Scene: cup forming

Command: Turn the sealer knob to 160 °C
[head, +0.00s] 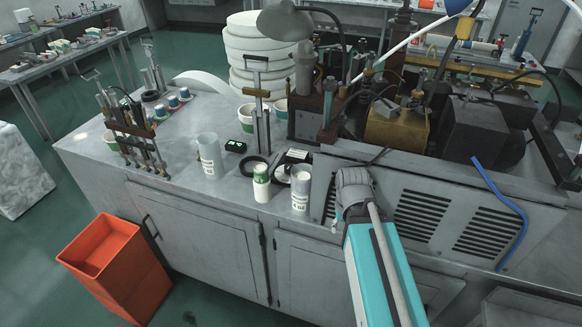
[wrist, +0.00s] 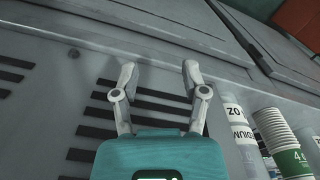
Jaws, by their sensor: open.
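My gripper (wrist: 158,68) shows in the wrist view with its two grey fingers apart and nothing between them. Its fingers are in front of a grey slotted panel (wrist: 50,110). In the head view my teal arm reaches up to the front of that same grey machine housing (head: 423,212); the fingers cannot be made out there. No sealer knob with a readable temperature scale can be made out in either view. A small dark round spot (wrist: 73,53) sits on the panel left of the fingers; I cannot tell what it is.
Labelled cup stacks (head: 300,190) stand just left of the housing, and show at right in the wrist view (wrist: 240,130). A blue strip (head: 500,200) lies along the housing's right side. An orange bin (head: 112,262) stands on the floor.

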